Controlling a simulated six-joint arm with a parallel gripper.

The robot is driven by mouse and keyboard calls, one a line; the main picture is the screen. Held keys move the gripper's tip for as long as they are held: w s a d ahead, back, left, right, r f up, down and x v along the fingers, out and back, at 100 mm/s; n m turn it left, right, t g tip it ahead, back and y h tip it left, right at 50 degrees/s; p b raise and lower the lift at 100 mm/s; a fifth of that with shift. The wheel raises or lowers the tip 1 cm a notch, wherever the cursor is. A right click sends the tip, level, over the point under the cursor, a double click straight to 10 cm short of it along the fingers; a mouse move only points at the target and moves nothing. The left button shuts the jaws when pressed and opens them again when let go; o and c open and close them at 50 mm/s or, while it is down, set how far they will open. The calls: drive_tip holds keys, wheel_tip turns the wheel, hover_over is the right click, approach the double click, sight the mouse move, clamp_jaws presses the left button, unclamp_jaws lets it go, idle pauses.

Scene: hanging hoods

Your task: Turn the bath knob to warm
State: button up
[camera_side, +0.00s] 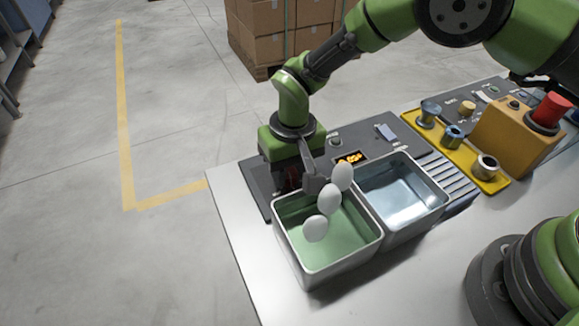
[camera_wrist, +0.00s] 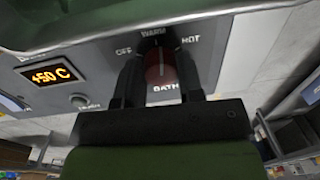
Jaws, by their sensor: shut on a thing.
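The bath knob (camera_wrist: 160,70) is a round red dial on the grey control panel, marked OFF, WARM and HOT, with BATH printed below it. A pale line on the knob looks to point up toward the WARM mark, though the view is small. My gripper (camera_wrist: 159,82) is shut on the knob, one dark finger on each side. In the side view my gripper (camera_side: 290,183) reaches down to the panel behind the green bath, and the knob is a small dark red patch, mostly hidden.
The display (camera_wrist: 48,75) reads about +50 C. The green bath (camera_side: 292,268) stands in front of the panel, with several white ovals (camera_side: 330,200) over it. A second metal basin (camera_side: 425,212) is beside it. A yellow tray (camera_side: 488,183) with metal parts and a red button (camera_side: 551,108) are at the right.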

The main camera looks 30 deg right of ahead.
sight(292, 170)
drive_tip(key=shift+w+n, duration=0.15)
drive_tip(key=shift+n, duration=0.65)
drive_tip(key=o, duration=0.9)
drive_tip(key=shift+r, duration=0.1)
drive_tip(key=r, duration=0.9)
drive_tip(key=shift+d+r, duration=0.3)
drive_tip(key=shift+r, duration=0.1)
